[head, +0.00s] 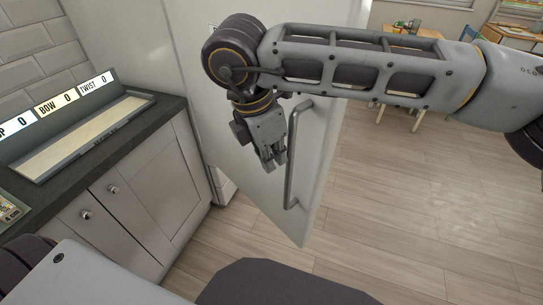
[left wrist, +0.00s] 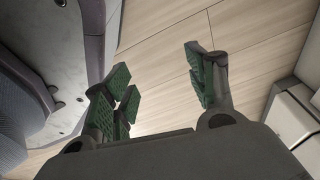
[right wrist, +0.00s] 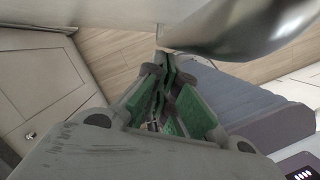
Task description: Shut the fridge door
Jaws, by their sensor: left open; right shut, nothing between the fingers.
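The white fridge door (head: 225,100) stands open, swung out from the fridge body (head: 125,35). Its outer face, with a long vertical grey handle (head: 290,165), faces me. My right gripper (head: 274,165) hangs fingers down in front of that face, just left of the handle. It is shut and empty; I cannot tell whether it touches the door. In the right wrist view the shut fingers (right wrist: 165,85) are close to the silver handle (right wrist: 235,25). My left gripper (left wrist: 160,85) shows only in its wrist view, open and empty above the floor.
A grey cabinet (head: 150,200) with a dark worktop (head: 168,112) stands at the left, holding a long tray (head: 90,140) with labels. Open wood floor (head: 420,200) lies to the right of the door. A small table (head: 410,45) stands farther back.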

